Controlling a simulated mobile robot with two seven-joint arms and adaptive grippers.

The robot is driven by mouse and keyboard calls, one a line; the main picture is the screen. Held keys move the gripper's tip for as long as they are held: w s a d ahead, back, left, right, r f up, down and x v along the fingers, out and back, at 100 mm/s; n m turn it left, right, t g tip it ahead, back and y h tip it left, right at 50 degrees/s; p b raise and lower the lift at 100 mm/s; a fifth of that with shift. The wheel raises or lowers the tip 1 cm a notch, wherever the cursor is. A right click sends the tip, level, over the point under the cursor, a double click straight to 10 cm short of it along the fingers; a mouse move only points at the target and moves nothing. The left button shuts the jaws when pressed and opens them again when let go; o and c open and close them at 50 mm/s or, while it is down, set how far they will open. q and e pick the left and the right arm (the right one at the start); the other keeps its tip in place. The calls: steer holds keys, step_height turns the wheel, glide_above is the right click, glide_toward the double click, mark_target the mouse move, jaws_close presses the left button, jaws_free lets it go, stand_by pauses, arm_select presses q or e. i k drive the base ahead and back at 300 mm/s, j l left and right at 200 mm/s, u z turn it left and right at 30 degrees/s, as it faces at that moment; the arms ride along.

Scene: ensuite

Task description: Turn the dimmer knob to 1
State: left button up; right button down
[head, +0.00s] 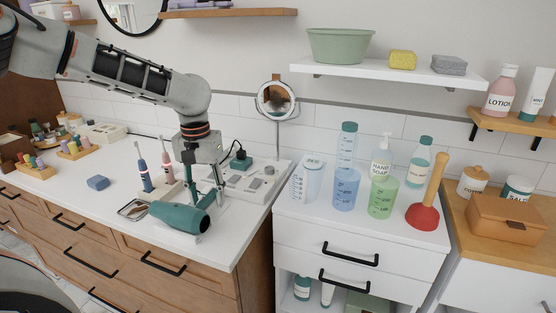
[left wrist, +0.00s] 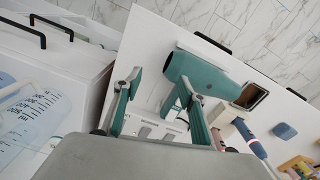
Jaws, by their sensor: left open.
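A white control panel (head: 240,185) lies at the back right of the long white counter, with small grey controls on it. One small round grey control (head: 256,184) may be the dimmer knob; its marks are too small to read. My left gripper (head: 208,198) points down, open and empty, just left of the panel and close to a teal hair dryer (head: 178,217). In the left wrist view the gripper (left wrist: 160,88) shows both fingers apart, with the hair dryer (left wrist: 200,75) beyond them and part of the panel (left wrist: 155,127) below. The right gripper is not in view.
A black plug with a cord (head: 239,160) stands at the panel's back edge. Toothbrushes (head: 143,168) stand left of the gripper. A round mirror (head: 277,98) rises behind the panel. Bottles and a red plunger (head: 424,215) stand on the right cabinet.

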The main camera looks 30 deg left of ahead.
mark_target(269, 169)
steer(key=i, duration=1.1)
